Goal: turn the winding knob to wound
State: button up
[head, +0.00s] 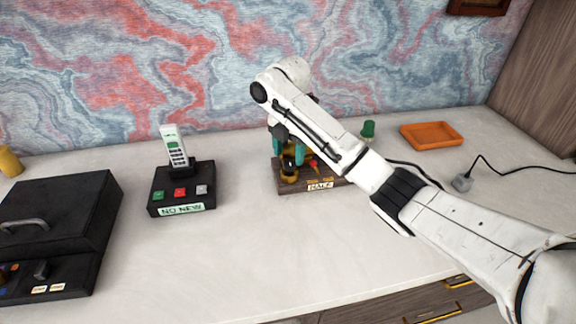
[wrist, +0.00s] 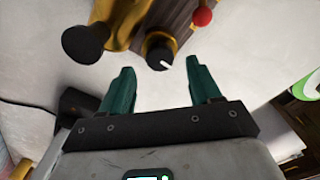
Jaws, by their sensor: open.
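The winding knob (wrist: 158,48) is black with a white pointer line, on a gold and dark brown wooden device in the wrist view. In the head view the device's wooden base (head: 310,188) carries a label (head: 320,186) that seems to read HALF. My gripper (wrist: 160,67) is open, with teal fingers on either side of the knob's line. The knob appears just beyond the fingertips, between them. I cannot tell whether they touch it. In the head view my gripper (head: 288,150) is over the device and my arm hides much of it.
A red ball-topped lever (wrist: 202,15) and a black round knob (wrist: 85,43) stand near the winding knob. A phone on a black box (head: 182,188) is left, a black case (head: 60,220) further left. An orange tray (head: 432,135) and green object (head: 368,129) stand behind right.

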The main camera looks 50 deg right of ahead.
aim_at(289, 163)
jog(key=shift+f, duration=1.65)
jog(key=shift+c, duration=0.4)
jog(key=c, duration=1)
jog(key=shift+o, duration=0.2)
